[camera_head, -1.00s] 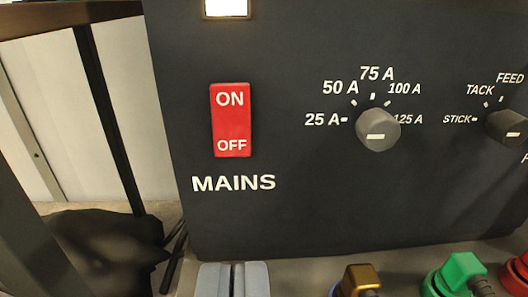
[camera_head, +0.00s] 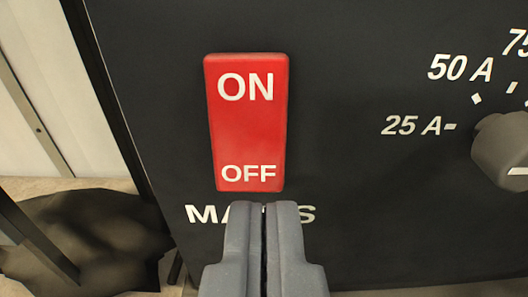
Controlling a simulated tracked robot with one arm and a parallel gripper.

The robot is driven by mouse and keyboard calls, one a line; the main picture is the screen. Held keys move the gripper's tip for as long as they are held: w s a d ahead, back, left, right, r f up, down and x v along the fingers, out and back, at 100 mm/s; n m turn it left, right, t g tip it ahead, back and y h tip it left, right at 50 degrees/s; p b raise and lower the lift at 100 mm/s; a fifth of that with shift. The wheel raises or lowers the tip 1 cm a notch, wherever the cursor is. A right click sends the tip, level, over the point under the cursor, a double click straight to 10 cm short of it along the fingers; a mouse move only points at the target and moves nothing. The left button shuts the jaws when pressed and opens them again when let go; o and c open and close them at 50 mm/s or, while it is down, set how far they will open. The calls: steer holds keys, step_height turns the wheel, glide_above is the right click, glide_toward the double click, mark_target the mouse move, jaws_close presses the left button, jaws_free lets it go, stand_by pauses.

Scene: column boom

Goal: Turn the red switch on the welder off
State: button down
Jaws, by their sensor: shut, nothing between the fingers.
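The red switch (camera_head: 246,125) is a tall rocker on the dark front panel of the welder (camera_head: 370,210). It reads ON at its top and OFF at its bottom. My gripper (camera_head: 264,207) is shut and empty, with its tips just below the OFF end in the picture. The fingers cover the middle of the MAINS label under the switch. I cannot tell whether the tips touch the panel or the switch; a narrow gap shows between them and the switch's lower edge.
A grey knob (camera_head: 502,150) with ampere marks sits on the panel at the right edge. A dark lumpy object (camera_head: 90,240) lies at the lower left, beside the welder. The panel between switch and knob is clear.

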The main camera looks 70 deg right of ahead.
mark_target(261, 169)
steer(key=shift+x, duration=1.35)
steer(key=shift+f+b, duration=0.1)
steer(key=shift+b, duration=0.2)
steer(key=shift+d+f, duration=0.15)
steer(key=shift+f, duration=0.05)
steer(key=shift+w+d+h, duration=0.1)
steer(key=shift+h, duration=0.3)
steer(key=shift+r, duration=0.15)
steer(key=s+a+f+p, duration=0.2)
steer(key=s+a, duration=0.3)
steer(key=a, duration=0.7)
steer(key=shift+s+a+f, duration=0.15)
steer(key=shift+a+f, duration=0.15)
steer(key=shift+a, duration=0.1)
